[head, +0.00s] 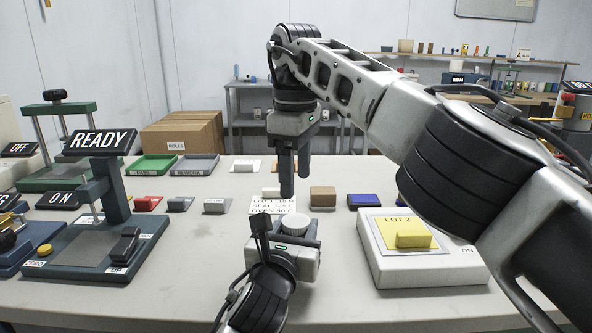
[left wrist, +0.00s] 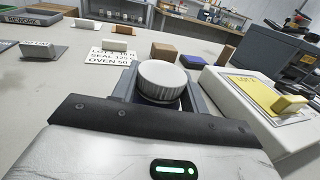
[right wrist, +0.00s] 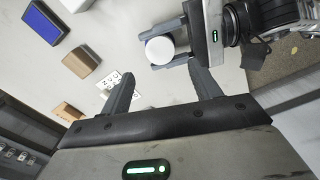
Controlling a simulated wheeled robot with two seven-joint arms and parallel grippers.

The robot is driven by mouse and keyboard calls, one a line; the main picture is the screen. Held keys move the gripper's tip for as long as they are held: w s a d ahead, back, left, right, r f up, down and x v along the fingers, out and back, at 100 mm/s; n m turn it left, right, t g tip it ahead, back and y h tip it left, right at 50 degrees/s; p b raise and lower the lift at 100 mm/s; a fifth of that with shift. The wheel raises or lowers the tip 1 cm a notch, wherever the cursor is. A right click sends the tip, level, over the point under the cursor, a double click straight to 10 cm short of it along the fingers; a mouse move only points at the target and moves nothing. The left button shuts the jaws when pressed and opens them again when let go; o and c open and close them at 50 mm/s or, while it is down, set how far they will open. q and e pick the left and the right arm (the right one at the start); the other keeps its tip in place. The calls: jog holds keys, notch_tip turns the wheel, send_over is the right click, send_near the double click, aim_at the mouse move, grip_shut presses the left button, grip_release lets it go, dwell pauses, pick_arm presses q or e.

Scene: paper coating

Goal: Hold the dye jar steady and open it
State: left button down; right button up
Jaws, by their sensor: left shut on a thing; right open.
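The dye jar (head: 294,222) stands near the front middle of the table, with a white ridged lid that also shows in the left wrist view (left wrist: 161,79) and as a white disc in the right wrist view (right wrist: 160,50). My left gripper (head: 278,238) is shut on the jar, its fingers on either side below the lid. Most of the jar's body is hidden. My right gripper (head: 295,180) is open and empty, fingers pointing down, above and behind the jar. In the right wrist view the lid lies beyond the fingertips, apart from them.
A printed card (head: 272,207) lies behind the jar. A white device with a yellow LOT 2 plate (head: 400,232) stands to the right, and a READY press (head: 112,215) to the left. A brown block (head: 323,196) and blue pad (head: 364,201) sit behind.

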aim_at(296, 220)
jog(key=shift+f+m, duration=0.3)
notch_tip(296, 220, down, 7)
jog(key=shift+f, duration=0.2)
jog(key=c, duration=1)
jog(key=n, duration=0.3)
jog(key=shift+n, duration=0.3)
jog(key=o, duration=1.1)
